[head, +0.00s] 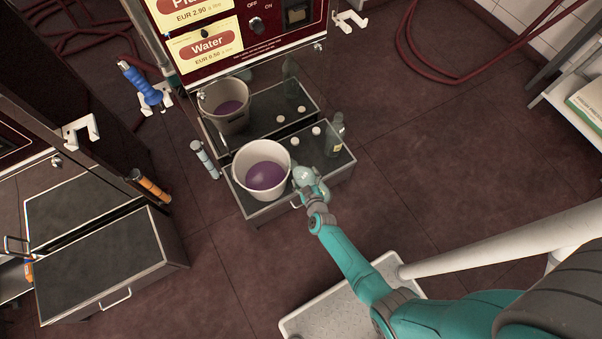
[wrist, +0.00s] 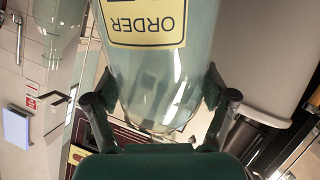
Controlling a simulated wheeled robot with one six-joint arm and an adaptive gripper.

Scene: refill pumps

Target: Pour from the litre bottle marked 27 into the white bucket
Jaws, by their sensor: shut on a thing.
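In the head view, the white bucket (head: 241,181) stands on a low dark-topped platform, with purple liquid inside. My gripper (head: 307,182) is just right of its rim; my wrist hides the fingers there. In the wrist view, my gripper (wrist: 160,105) is shut on a clear glass bottle (wrist: 157,82) with a yellow label reading ORDER, upside down in the picture. No number 27 can be read. A clear bottle (head: 338,127) with a yellowish label shows right of my wrist in the head view; I cannot tell whether it is the held one.
Small pale caps (head: 316,131) lie on the platform (head: 258,213) behind my gripper. The pump machine (head: 245,55) stands behind, its shiny front mirroring bucket and bottle. Another low platform (head: 100,265) is at left. A grey-white tray (head: 330,308) lies below my arm.

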